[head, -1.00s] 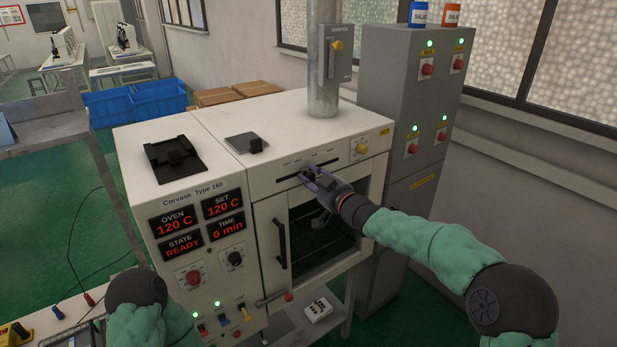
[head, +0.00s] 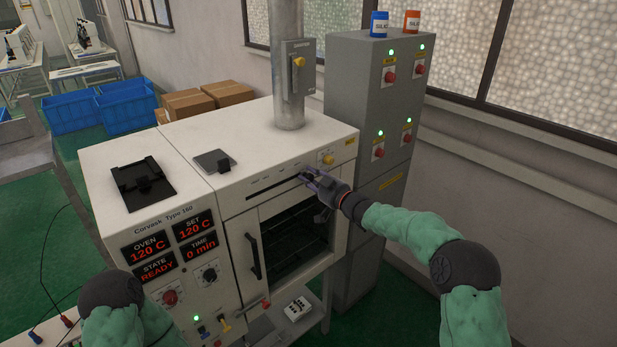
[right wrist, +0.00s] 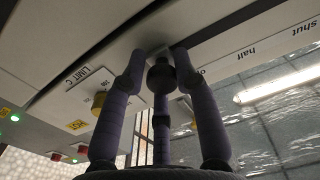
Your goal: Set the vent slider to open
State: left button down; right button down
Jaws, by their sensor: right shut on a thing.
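The vent slider's dark slot (head: 268,192) runs across the upper front panel of the white oven (head: 250,150). My right gripper (head: 314,182) is at the right end of this slot, just left of the yellow limit knob. It is shut on the slider's dark knob (right wrist: 160,78), which is mostly hidden by the fingers in the head view. In the right wrist view, the labels "shut" (right wrist: 292,30) and "half" (right wrist: 246,52) are clear of the fingers. A third label beginning with "o" is partly covered by a finger. My left gripper is out of view.
The yellow limit knob (head: 328,158) is close to the right gripper. The oven door handle (head: 252,256) is below left. A grey cabinet (head: 350,90) with red knobs and a vertical pipe (head: 286,60) stand behind. The space in front of the door is open.

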jog(key=shift+w+d+r, duration=0.1)
jog(key=shift+d+r, duration=0.05)
jog(key=shift+r, duration=0.5)
jog(key=c, duration=1)
grip_release()
jog(key=shift+f, duration=0.4)
jog(key=v, duration=1.2)
